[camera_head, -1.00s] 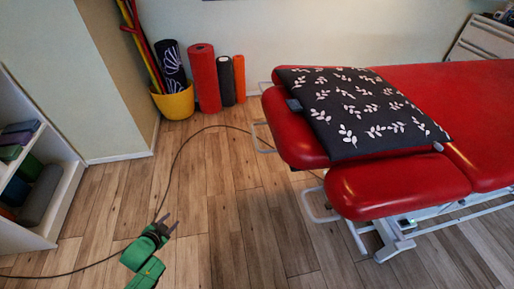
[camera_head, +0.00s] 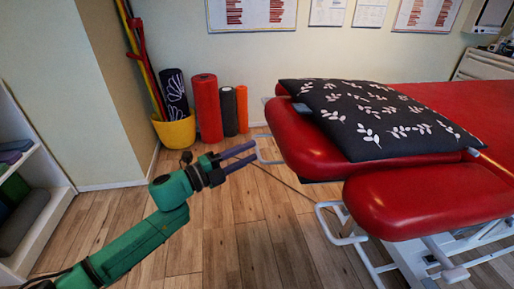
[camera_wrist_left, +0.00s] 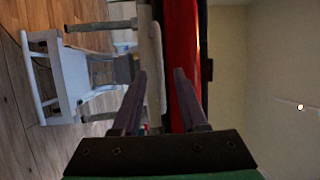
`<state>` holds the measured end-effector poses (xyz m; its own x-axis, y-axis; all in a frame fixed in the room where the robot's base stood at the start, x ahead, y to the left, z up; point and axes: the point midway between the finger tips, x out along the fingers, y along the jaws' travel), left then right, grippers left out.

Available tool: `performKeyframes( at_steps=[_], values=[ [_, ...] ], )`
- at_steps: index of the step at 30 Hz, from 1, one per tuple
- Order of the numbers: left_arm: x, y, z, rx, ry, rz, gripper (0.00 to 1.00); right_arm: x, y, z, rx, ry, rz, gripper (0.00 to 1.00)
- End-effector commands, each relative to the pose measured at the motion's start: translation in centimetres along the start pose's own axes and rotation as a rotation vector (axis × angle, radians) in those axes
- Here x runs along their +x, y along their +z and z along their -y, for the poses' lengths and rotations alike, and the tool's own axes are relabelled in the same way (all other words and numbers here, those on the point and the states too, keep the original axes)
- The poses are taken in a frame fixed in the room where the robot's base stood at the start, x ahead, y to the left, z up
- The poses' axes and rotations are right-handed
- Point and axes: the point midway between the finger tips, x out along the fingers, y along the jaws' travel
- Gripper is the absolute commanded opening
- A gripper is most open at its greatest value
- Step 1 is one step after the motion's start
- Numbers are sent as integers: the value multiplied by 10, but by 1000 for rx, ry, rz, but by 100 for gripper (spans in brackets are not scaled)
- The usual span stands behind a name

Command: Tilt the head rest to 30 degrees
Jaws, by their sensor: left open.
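The head end of the red treatment table has a red padded section (camera_head: 300,145) under a dark leaf-print pillow (camera_head: 375,118), with a second red pad (camera_head: 425,200) nearer me. A white wire handle (camera_head: 267,158) sticks out at the left end of the padded section. My left gripper (camera_head: 254,152) is open, its fingertips close to that handle; whether they touch cannot be told. The right gripper is out of view.
Another white handle (camera_head: 334,222) and the white frame (camera_head: 420,262) lie below the near pad. A yellow bucket (camera_head: 175,132) and rolled mats (camera_head: 206,108) stand by the wall. A cable crosses the floor. A white shelf (camera_head: 40,215) stands at left; the middle floor is clear.

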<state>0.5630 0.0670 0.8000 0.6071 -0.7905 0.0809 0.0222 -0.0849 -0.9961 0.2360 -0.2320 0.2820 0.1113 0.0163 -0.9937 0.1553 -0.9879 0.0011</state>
Motion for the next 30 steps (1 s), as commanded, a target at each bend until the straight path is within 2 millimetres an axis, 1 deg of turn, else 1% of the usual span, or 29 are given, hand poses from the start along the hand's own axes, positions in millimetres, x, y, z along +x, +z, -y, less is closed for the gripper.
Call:
performKeyframes(
  at_steps=[1, 3, 6, 14, 15, 17, 18, 30],
  values=[
    [11, 0, 2, 2, -2, -1, 43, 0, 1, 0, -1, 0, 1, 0],
    [22, 0, 1, 0, -2, 0, 43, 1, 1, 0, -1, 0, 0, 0],
    [31, 0, 0, 1, 0, 1, 43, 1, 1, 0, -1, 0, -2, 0],
    [33, 0, 0, 0, 1, 1, 43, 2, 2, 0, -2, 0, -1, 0],
    [33, 0, 0, 0, 0, 1, 27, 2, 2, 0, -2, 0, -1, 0],
    [33, 0, 0, 0, 0, 1, 4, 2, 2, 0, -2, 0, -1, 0],
    [33, 0, 0, 0, 0, 1, 0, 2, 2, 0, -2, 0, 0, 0],
    [32, 0, 0, -1, 0, 1, 0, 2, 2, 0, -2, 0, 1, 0]
  ],
)
